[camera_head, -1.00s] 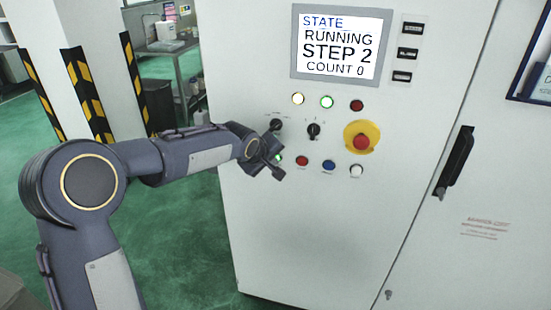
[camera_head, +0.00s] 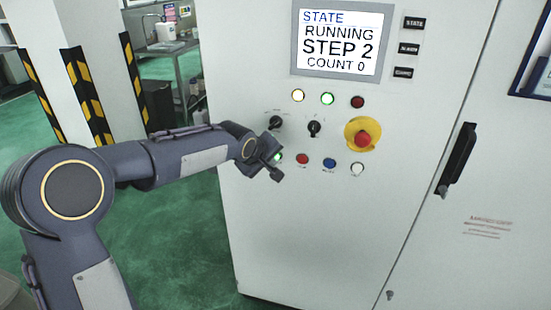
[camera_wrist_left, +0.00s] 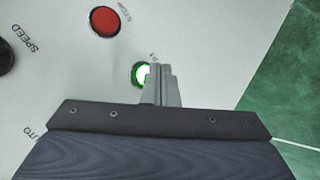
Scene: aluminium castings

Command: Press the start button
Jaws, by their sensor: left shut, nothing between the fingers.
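The start button (camera_head: 279,158) is a small green lit button at the left end of the lower button row on the white cabinet. It is partly hidden by my left gripper (camera_head: 276,172), which is shut and empty, with its tips at the button. In the left wrist view the glowing green button (camera_wrist_left: 139,74) shows just beside the shut fingertips (camera_wrist_left: 160,72), which cover part of it. I cannot tell whether the fingers touch it. The screen (camera_head: 342,42) reads STATE RUNNING, STEP 2, COUNT 0. My right gripper is not in view.
Red (camera_head: 302,159), blue (camera_head: 329,165) and white (camera_head: 357,169) buttons continue the row to the right. Black selector knobs (camera_head: 314,128) and a red emergency stop (camera_head: 362,139) on yellow sit above. A door handle (camera_head: 458,160) is farther right.

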